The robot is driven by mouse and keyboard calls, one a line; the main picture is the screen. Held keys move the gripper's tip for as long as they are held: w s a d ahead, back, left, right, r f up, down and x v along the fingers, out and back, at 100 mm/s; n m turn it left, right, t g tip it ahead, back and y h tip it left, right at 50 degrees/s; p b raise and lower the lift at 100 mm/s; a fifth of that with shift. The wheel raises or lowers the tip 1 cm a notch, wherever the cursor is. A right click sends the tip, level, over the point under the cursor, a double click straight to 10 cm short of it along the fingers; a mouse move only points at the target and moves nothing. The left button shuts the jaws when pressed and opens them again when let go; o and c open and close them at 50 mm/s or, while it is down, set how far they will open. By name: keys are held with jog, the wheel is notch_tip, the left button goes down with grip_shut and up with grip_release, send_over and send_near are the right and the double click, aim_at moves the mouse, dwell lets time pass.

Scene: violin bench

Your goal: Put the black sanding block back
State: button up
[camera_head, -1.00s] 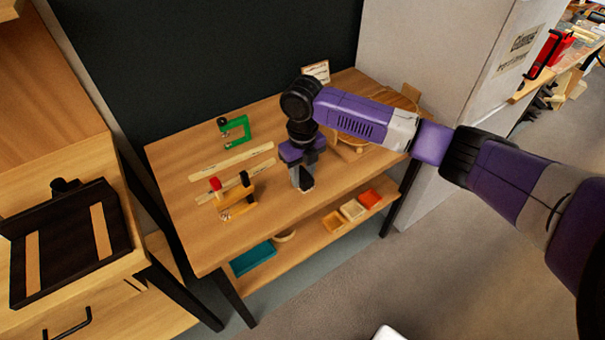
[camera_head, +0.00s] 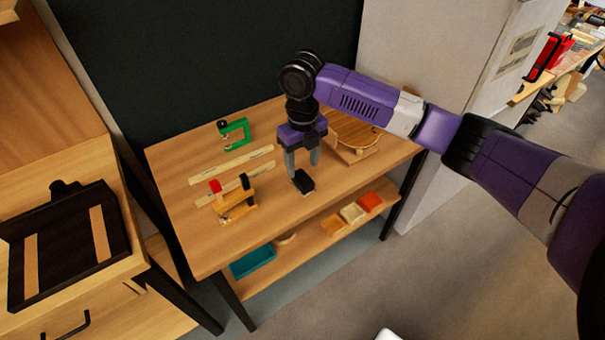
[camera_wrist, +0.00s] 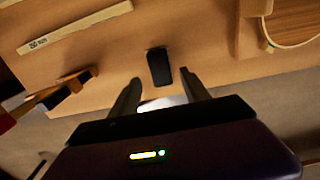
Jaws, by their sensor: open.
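The black sanding block (camera_head: 303,181) lies on the wooden bench top near its front edge. In the wrist view the block (camera_wrist: 159,66) lies just beyond my fingertips, roughly between their lines. My gripper (camera_head: 302,165) points down over the block, with its two grey fingers spread. In the wrist view my gripper (camera_wrist: 161,76) is open with nothing between the fingers. From the head view I cannot tell whether a finger touches the block.
A green clamp (camera_head: 236,132), pale wooden strips (camera_head: 231,164) and a wooden clamp with a red end (camera_head: 232,200) lie left of my gripper. A round wooden piece (camera_head: 354,132) stands right. Small trays (camera_head: 352,212) and a teal tray (camera_head: 252,261) sit on the lower shelf.

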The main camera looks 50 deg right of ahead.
aim_at(302, 178)
notch_tip(302, 178, up, 6)
dwell(0.8)
